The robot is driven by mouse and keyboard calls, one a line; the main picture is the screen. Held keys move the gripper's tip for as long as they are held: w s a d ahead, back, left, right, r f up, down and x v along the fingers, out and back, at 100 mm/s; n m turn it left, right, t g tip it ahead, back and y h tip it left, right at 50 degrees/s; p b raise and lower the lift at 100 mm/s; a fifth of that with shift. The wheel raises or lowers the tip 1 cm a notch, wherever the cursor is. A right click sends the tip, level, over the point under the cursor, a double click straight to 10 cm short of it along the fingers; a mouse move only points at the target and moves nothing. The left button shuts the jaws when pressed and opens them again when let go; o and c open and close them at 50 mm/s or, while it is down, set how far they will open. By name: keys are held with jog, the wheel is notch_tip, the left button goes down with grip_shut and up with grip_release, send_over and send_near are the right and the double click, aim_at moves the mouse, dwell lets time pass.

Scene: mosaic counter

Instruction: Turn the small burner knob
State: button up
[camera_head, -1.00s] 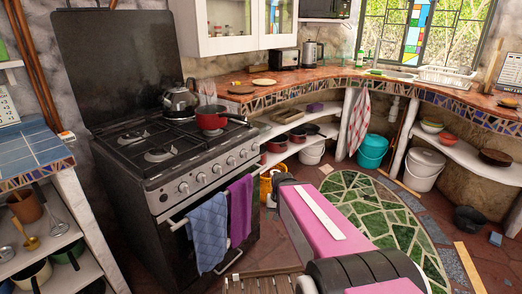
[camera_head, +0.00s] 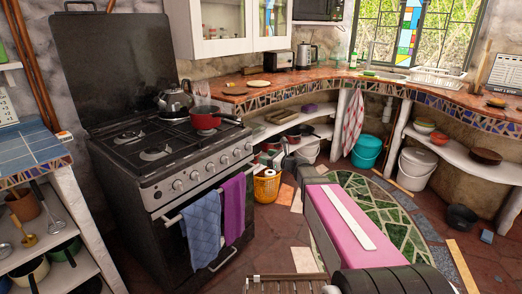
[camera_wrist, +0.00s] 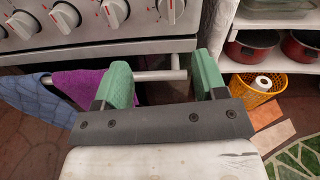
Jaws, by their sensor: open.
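The black and steel stove (camera_head: 140,178) stands at left, with a row of round knobs along its front panel. A knob (camera_head: 178,186) shows at the left part of the row. In the wrist view, several white knobs show at the top, including one (camera_wrist: 113,13) and the rightmost visible one (camera_wrist: 170,10). Which knob is for the small burner I cannot tell. My gripper (camera_wrist: 163,80) is open and empty, its green fingers apart. In the wrist view the fingers appear below the knobs, overlapping the oven handle bar (camera_wrist: 160,75); contact cannot be told.
A blue towel (camera_head: 201,232) and a purple towel (camera_head: 234,208) hang on the oven handle. A kettle (camera_head: 175,99) and a red pan (camera_head: 205,120) stand on the stove top. An orange basket (camera_head: 267,187) stands on the floor right of the stove, below shelves with pots.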

aim_at(250, 147)
jog(key=shift+m+t, duration=0.4)
jog(key=shift+m, duration=0.3)
jog(key=x, duration=0.7)
jog(key=w+r+x, duration=0.1)
jog(key=x, duration=0.2)
jog(key=shift+w+d, duration=0.15)
jog(key=shift+w, duration=0.05)
jog(key=c, duration=0.9)
